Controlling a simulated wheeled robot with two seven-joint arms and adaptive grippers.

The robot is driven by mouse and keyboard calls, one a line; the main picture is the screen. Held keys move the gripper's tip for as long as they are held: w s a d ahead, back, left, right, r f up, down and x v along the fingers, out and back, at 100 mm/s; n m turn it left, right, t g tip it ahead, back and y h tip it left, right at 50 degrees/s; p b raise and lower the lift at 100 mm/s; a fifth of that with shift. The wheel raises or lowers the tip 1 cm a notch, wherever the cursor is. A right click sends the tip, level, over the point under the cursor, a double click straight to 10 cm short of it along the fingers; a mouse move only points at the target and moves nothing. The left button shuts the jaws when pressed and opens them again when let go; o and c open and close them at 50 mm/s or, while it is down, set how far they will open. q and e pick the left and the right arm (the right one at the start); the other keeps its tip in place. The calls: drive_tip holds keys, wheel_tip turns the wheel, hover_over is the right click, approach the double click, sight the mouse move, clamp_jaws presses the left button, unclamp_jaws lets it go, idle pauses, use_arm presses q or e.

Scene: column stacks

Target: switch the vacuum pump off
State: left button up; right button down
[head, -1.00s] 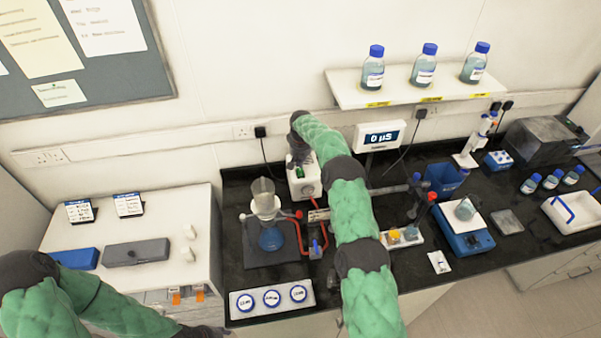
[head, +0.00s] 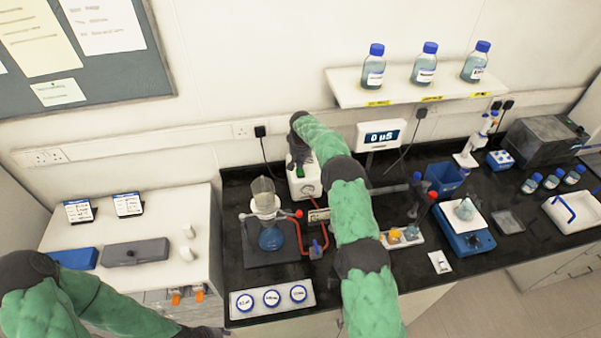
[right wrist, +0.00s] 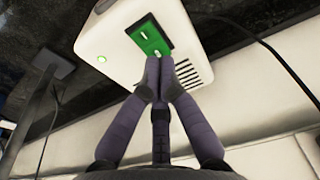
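The vacuum pump (head: 310,184) is a white box at the back of the black bench, left of my right arm. In the right wrist view the pump (right wrist: 105,38) shows a green switch (right wrist: 150,37) on its face and a small lit green lamp (right wrist: 101,58). My right gripper (right wrist: 159,72) has its fingers together with nothing between them. Its tips lie over the near edge of the switch; I cannot tell if they touch it. My left gripper (head: 205,332) shows only in part at the bottom edge of the head view, its fingers unclear.
A filter flask (head: 270,238) with a funnel and red tubing stands left of the pump. A white display (head: 381,136) is to the pump's right. A tray of round dishes (head: 271,300) lies at the bench front. A dark cable (right wrist: 270,55) runs beside the pump.

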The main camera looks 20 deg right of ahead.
sight(300, 170)
drive_tip(key=shift+s+f+b, duration=0.1)
drive_tip(key=shift+f+b, duration=0.55)
drive_tip(key=shift+f, duration=0.25)
idle(0.4)
drive_tip(key=shift+a+r, duration=0.1)
drive_tip(key=shift+r, duration=0.7)
drive_tip(key=shift+r+p, duration=1)
drive_tip(key=shift+r, duration=1.75)
drive_tip(key=shift+f, duration=0.1)
